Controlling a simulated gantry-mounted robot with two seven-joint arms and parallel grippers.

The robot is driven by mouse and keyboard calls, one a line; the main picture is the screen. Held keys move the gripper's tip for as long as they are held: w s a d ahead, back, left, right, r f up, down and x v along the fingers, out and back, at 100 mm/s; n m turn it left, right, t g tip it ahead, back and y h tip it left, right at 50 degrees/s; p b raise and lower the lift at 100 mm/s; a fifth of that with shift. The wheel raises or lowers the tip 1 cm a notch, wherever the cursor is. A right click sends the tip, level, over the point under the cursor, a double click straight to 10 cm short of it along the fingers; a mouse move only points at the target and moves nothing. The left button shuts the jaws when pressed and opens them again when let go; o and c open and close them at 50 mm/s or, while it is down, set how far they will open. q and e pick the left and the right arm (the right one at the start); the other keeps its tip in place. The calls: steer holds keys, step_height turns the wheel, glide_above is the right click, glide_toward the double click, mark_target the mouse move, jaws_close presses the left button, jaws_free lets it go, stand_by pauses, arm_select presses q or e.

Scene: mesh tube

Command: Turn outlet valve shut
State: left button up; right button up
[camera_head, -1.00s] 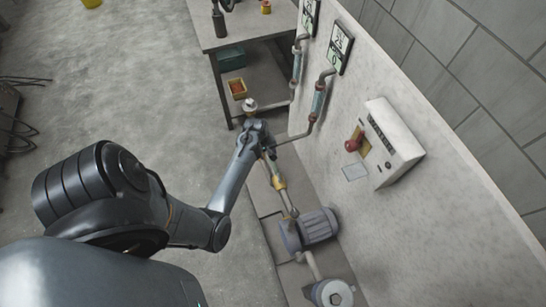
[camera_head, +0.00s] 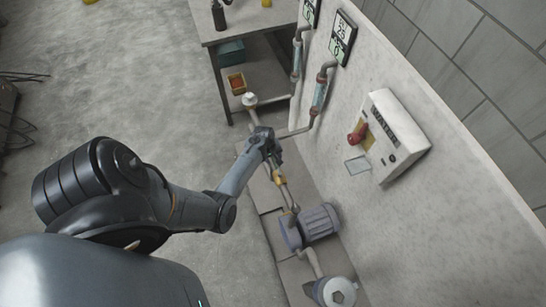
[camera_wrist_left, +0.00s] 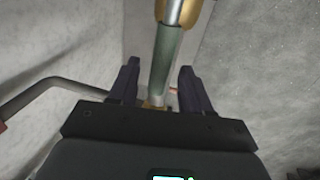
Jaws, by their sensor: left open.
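My left gripper (camera_head: 272,152) is over the pipe run between the pump and the white-capped fitting, near the wall panel. In the left wrist view its two fingers (camera_wrist_left: 159,68) are apart, with a pipe with a grey-green section (camera_wrist_left: 166,55) running between them. A brass fitting (camera_wrist_left: 176,12) is at the top of that view. A small red-orange piece (camera_wrist_left: 173,90) shows low between the fingers; I cannot tell if it is the outlet valve's handle. In the head view a brass-yellow fitting (camera_head: 279,179) sits just below the gripper. My right gripper is not in view.
The blue-grey pump motor (camera_head: 316,223) stands below the gripper. A control box (camera_head: 400,140) with a red knob (camera_head: 357,133) is on the panel to the right. A bent pipe (camera_wrist_left: 50,85) lies left in the wrist view. A workbench (camera_head: 240,22) stands at the back.

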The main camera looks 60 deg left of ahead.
arm_select(q)
steer(key=shift+c, duration=0.2)
jaws_close()
stand_by(0.4)
